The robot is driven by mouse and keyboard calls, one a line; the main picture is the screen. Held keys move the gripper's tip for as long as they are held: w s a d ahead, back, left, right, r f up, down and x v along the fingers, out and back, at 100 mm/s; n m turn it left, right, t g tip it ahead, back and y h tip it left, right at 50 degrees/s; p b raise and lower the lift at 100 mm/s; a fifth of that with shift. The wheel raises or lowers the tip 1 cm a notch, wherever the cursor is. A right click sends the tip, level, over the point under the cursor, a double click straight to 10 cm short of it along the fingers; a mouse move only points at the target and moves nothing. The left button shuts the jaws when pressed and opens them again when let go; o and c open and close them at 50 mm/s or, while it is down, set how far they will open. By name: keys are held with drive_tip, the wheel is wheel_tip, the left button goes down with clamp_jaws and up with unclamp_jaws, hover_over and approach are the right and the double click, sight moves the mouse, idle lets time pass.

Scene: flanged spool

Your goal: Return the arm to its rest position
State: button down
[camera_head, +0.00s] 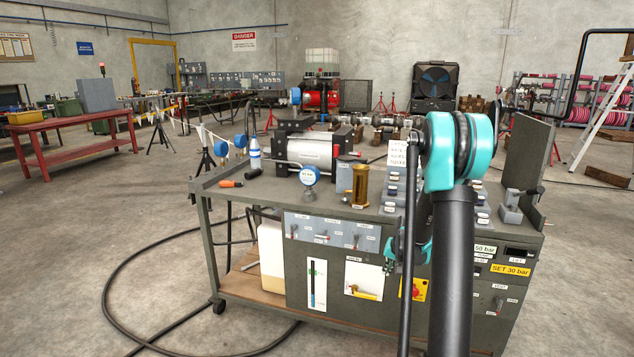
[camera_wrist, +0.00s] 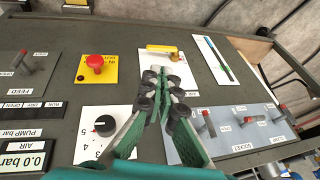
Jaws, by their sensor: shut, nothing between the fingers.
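My gripper (camera_wrist: 160,76) is shut with nothing between its green fingers, seen in the wrist view in front of the cart's control panel. In the head view my teal gripper (camera_head: 391,266) is small and partly hidden behind my arm, at the front of the grey cart (camera_head: 300,335). My arm (camera_head: 452,250) stands in the right half of that view, its teal elbow above the cart's top. In the wrist view a yellow-handled valve (camera_wrist: 163,50) lies just beyond the fingertips, with a red button (camera_wrist: 95,62) to the left. Whether the fingers touch the panel I cannot tell.
On the cart stand a pump cylinder (camera_head: 307,150), a brass fitting (camera_head: 357,187), a blue-capped bottle (camera_head: 254,153) and a vice (camera_head: 512,208). A black hose (camera_head: 115,290) loops on the floor at left.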

drive_tip(key=s+a+r+n, duration=0.1)
drive_tip(key=s+a+r, duration=0.1)
drive_tip(key=s, duration=0.9)
drive_tip(key=s+a+r+n, duration=0.1)
drive_tip(key=s+a+r, duration=0.1)
drive_tip(key=s, duration=1)
drive_tip(key=s+a+r+n+h, duration=0.1)
drive_tip(key=s+a+r+n, duration=0.1)
drive_tip(key=s, duration=1)
drive_tip(key=shift+a+r, duration=0.5)
drive_tip(key=shift+a, duration=0.05)
